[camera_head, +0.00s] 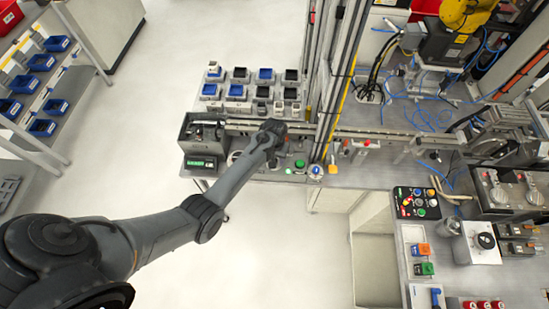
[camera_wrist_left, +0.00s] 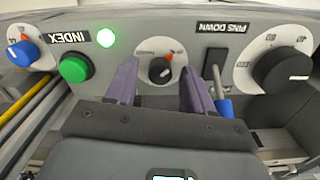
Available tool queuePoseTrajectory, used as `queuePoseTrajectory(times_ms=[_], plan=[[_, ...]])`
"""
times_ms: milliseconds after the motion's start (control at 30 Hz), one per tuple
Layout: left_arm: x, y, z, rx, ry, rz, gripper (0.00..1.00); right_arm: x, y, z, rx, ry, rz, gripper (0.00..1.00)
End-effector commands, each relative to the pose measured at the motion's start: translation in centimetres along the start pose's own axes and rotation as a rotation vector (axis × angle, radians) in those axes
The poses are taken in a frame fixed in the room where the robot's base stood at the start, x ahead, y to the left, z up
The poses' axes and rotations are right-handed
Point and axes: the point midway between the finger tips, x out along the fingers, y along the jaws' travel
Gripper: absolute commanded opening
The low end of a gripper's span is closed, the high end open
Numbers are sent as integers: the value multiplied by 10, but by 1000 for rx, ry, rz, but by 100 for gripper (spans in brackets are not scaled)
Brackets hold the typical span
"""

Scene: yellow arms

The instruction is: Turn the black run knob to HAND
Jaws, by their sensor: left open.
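A small black knob (camera_wrist_left: 160,70) on a round white dial plate is on the grey panel at the centre of the left wrist view. An orange mark shows on its dial above the knob's right side. The dial's lettering is too small to read. My left gripper (camera_wrist_left: 159,78) is open, with one purple finger on each side of this knob. I cannot tell whether the fingers touch it. In the head view my left arm reaches over the bench, and its wrist hides the knob. My right gripper is not in view.
A larger black knob (camera_wrist_left: 283,68) is at the right, past a black slot with a blue-handled part. A green button (camera_wrist_left: 75,68), a lit green lamp (camera_wrist_left: 106,38) and a blue knob (camera_wrist_left: 25,50) are at the left. Several small bins (camera_head: 237,90) stand behind the panel.

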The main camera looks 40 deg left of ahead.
Motion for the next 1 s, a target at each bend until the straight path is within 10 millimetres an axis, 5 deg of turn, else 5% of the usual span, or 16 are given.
queuePoseTrajectory(times_ms=[167,533,1000], plan=[[0,0,0,0,0,0,53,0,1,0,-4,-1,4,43],[0,0,0,0,0,0,0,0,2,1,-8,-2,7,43],[-2,0,0,-110,-1,0,0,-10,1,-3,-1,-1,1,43]])
